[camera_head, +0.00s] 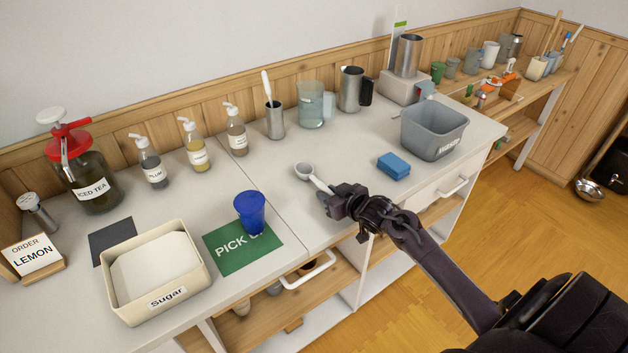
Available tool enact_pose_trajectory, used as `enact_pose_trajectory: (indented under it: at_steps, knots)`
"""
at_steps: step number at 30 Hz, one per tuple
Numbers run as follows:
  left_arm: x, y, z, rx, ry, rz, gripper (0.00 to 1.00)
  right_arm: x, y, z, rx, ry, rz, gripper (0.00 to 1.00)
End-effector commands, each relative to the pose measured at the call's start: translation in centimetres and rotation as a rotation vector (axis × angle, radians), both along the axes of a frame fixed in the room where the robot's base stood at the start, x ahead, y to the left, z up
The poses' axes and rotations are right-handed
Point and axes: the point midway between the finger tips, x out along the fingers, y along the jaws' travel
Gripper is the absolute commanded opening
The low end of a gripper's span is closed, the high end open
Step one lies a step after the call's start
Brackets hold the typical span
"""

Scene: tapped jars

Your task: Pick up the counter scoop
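The counter scoop (305,171) has a small round pale bowl and a light handle that points toward the front right. It appears to lie on the white counter, right of the blue cup. My dark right gripper (331,201) is at the handle's end, low over the counter near its front edge. The fingers overlap the end of the handle in the picture. Whether they are closed around it is too small and dark to tell. My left gripper is out of view.
A blue cup (250,212) stands on the green pick-up mat (236,258), with a sugar bin (197,281) to its left. A blue sponge (394,166) and a grey tub (435,127) are to the right. Pump bottles, a steel cup (274,124) and pitchers line the back.

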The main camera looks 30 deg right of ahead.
Motion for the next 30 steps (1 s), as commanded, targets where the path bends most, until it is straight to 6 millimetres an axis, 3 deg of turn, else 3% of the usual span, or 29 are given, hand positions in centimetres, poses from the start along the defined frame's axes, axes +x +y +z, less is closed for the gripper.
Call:
enact_pose_trajectory:
  at_steps: [1, 6, 19, 23, 30]
  knots:
    - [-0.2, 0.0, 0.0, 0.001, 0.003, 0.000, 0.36, 0.0, 0.0, 0.0, 0.000, 0.000, 0.000, 0.21]
    - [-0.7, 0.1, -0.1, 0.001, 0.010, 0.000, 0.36, 0.0, 0.0, 0.0, 0.000, 0.000, 0.000, 0.00]
    - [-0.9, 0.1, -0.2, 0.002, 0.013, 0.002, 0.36, 0.0, -0.1, 1.0, 0.001, -0.002, -0.001, 0.00]
    - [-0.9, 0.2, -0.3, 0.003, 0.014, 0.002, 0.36, 0.0, 0.0, 3.0, -0.002, -0.003, 0.001, 0.00]
    - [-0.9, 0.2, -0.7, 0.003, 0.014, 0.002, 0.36, 0.1, -0.1, 10.0, -0.004, -0.008, 0.001, 0.00]
